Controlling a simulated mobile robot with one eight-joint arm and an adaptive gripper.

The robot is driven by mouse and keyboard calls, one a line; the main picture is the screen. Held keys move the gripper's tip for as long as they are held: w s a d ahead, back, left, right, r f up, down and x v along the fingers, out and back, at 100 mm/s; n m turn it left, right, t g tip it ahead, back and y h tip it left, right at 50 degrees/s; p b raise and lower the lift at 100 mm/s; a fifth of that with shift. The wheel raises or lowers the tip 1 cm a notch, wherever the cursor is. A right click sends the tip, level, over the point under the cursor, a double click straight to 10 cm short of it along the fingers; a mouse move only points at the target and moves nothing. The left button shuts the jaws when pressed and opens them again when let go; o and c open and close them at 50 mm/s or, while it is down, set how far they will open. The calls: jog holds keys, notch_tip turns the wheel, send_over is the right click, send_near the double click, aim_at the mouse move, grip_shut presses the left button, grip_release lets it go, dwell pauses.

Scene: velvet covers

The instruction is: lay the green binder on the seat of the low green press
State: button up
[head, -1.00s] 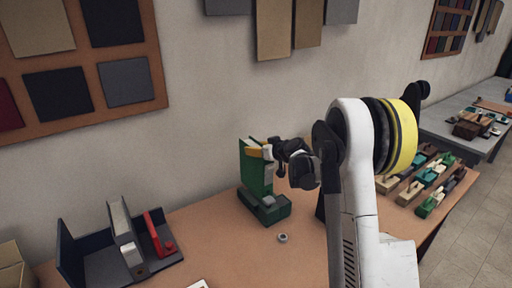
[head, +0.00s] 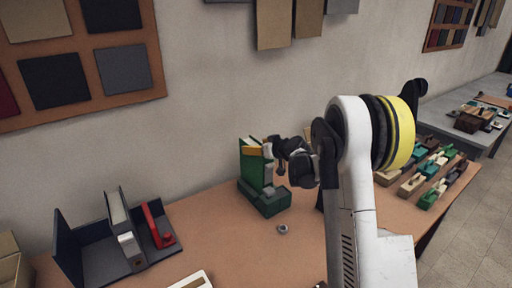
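The low green press (head: 265,203) stands on the table against the wall, at the middle of the head view. An upright green piece with a pale inner edge, which looks like the green binder (head: 250,168), stands over the back of its seat. My gripper (head: 262,151) is at the upper right of the binder and appears shut on it; yellow-orange parts show there. Its fingertips are small and partly hidden. The binder's lower edge is hidden behind the press front, so I cannot tell whether it touches the seat.
A dark open holder (head: 100,262) with a grey and a red upright piece (head: 157,226) stands at left. A small grey ring (head: 283,229) lies in front of the press. A white tray (head: 193,281) lies at the front edge. Several coloured presses (head: 420,175) stand at right.

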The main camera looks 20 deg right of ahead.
jog(key=v, duration=1.2)
